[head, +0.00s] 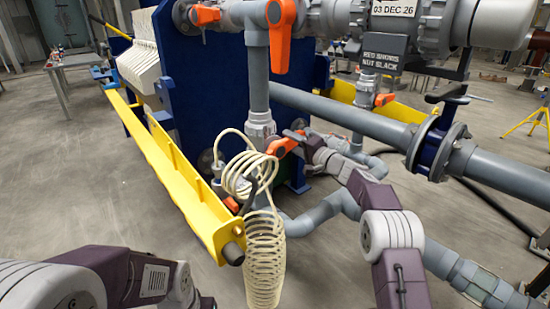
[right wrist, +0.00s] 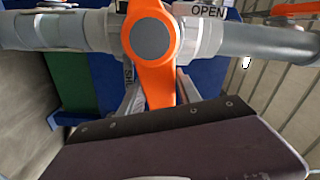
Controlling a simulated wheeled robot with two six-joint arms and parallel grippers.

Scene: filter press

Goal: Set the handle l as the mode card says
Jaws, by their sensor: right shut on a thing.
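An orange valve handle (head: 283,145) sits on the grey vertical pipe. My right gripper (head: 298,137) is shut on this handle. In the right wrist view the handle (right wrist: 152,85) runs from its round grey hub down between the two fingers (right wrist: 157,98), across the line of the pipe. An "OPEN" label (right wrist: 207,11) is beside the hub, and a partly hidden label starting "SH" (right wrist: 129,75) is close to the handle's left side. I cannot make out a mode card. My left arm shows at the lower left of the head view, but its gripper does not.
A yellow rail (head: 165,165) and a blue press plate (head: 210,85) stand behind. Another orange handle (head: 280,35) is higher on the pipework. A sign (head: 384,52) reads "RED SHOWS NUT SLACK".

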